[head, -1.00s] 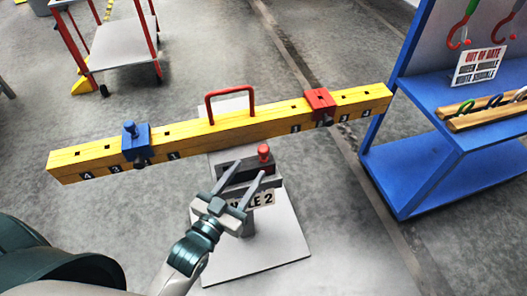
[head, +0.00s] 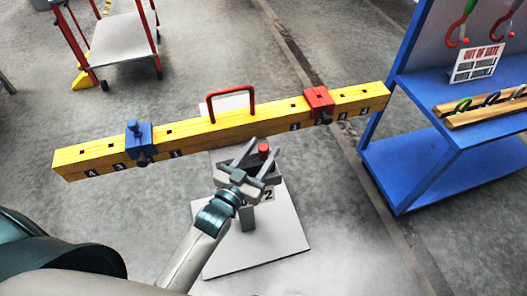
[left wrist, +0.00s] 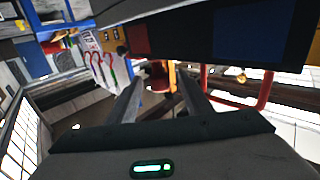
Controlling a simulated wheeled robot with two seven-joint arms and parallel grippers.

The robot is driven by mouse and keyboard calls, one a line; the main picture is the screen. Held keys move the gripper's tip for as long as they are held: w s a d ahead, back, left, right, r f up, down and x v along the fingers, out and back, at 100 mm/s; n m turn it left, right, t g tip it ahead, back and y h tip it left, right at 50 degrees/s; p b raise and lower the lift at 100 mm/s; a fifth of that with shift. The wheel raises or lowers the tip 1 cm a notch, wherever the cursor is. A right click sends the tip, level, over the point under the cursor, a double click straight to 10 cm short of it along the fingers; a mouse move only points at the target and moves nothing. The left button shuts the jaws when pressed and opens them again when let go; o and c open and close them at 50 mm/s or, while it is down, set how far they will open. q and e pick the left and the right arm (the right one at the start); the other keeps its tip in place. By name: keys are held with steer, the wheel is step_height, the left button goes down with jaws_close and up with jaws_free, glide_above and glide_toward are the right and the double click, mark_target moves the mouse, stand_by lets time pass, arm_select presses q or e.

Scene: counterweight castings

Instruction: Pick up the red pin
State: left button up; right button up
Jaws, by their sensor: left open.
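The red pin (head: 264,149) stands upright with its round red head up, in the dark block on top of the pedestal, in front of the yellow beam. My left gripper (head: 266,156) is open, its two fingers pointing at the pin, one on each side of it in the head view. Part of the pin and the block is hidden by the gripper. In the left wrist view a red upright thing, likely the pin (left wrist: 158,76), shows beyond and between the open fingers (left wrist: 160,92). I cannot tell if they touch it. My right gripper is not in view.
The yellow beam (head: 225,128) spans just behind the pin, with a red handle (head: 229,93), a blue weight (head: 139,140) and a red weight (head: 319,100). A blue rack (head: 440,170) stands right; a cart (head: 122,40) stands back left. The pale baseplate (head: 285,235) lies below.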

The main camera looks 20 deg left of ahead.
arm_select(q)
steer(key=shift+w+d+r+p, duration=0.15)
steer(key=shift+w+p, duration=0.35)
steer(key=shift+w, duration=0.25)
steer(key=w, duration=0.1)
steer(key=w+p, duration=0.1)
steer(key=shift+w+d, duration=0.3)
steer(key=shift+w, duration=0.1)
steer(key=shift+w+f, duration=0.25)
steer(key=shift+w, duration=0.15)
jaws_close()
